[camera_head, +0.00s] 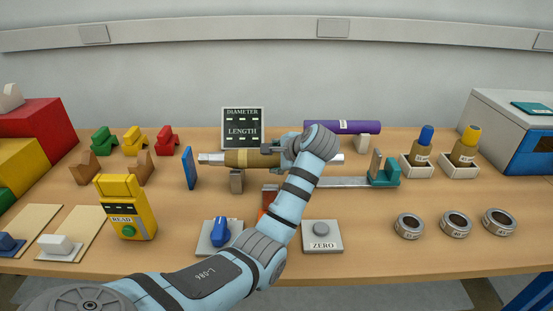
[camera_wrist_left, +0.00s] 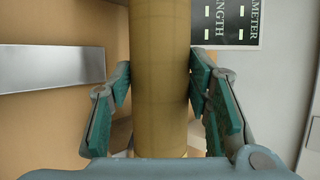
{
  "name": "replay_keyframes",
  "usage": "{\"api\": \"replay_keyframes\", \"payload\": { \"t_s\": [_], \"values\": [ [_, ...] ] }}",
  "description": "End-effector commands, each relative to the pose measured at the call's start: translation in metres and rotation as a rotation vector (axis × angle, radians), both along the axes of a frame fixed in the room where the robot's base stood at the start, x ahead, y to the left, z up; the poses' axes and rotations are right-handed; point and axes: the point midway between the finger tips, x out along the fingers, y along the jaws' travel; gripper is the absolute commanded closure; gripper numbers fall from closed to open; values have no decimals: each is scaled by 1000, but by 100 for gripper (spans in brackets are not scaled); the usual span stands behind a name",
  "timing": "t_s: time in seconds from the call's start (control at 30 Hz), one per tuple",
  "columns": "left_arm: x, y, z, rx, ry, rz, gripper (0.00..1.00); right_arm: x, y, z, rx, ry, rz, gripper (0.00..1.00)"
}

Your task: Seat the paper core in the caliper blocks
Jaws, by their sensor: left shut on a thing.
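In the left wrist view the core (camera_wrist_left: 160,60) runs between the green finger pads. My left gripper (camera_head: 272,150) is shut around it near its middle. The caliper has a blue upright plate (camera_head: 189,168) at left, a metal rail (camera_head: 345,182) and a teal slider (camera_head: 386,174) at right. My arm hides part of the core and rail.
The DIAMETER/LENGTH display (camera_head: 242,127) and a purple roll (camera_head: 345,127) stand behind. The yellow READ device (camera_head: 126,208), a blue knob (camera_head: 220,233) and the ZERO button (camera_head: 321,232) are in front. Several rings (camera_head: 456,224) lie at right. A light block (camera_head: 362,143) stands behind the rail.

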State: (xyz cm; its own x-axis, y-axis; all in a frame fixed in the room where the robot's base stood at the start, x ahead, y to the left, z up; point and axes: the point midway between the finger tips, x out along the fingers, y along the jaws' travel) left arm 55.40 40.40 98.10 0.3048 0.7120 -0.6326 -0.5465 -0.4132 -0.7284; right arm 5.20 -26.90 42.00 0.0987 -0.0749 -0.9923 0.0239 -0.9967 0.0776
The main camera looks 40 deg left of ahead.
Motion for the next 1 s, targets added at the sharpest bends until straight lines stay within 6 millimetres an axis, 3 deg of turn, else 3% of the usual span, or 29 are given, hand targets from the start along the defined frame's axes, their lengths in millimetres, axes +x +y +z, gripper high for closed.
{"api": "replay_keyframes", "payload": {
  "t_s": [0.77, 0.8, 0.93, 1.0],
  "values": [
    [0, 1, -3, 2, -4, 1, 100, 0, 1, -5, 1, 0, 0, 60],
    [0, 1, -3, 2, -4, 1, 54, 0, 1, -5, 1, 0, 0, 60],
    [0, 1, -3, 2, -3, 0, 33, 0, 1, -5, 1, 0, 0, 60],
    [0, 1, -3, 2, -3, 0, 32, 0, 1, -5, 1, 0, 0, 60]
  ]
}}
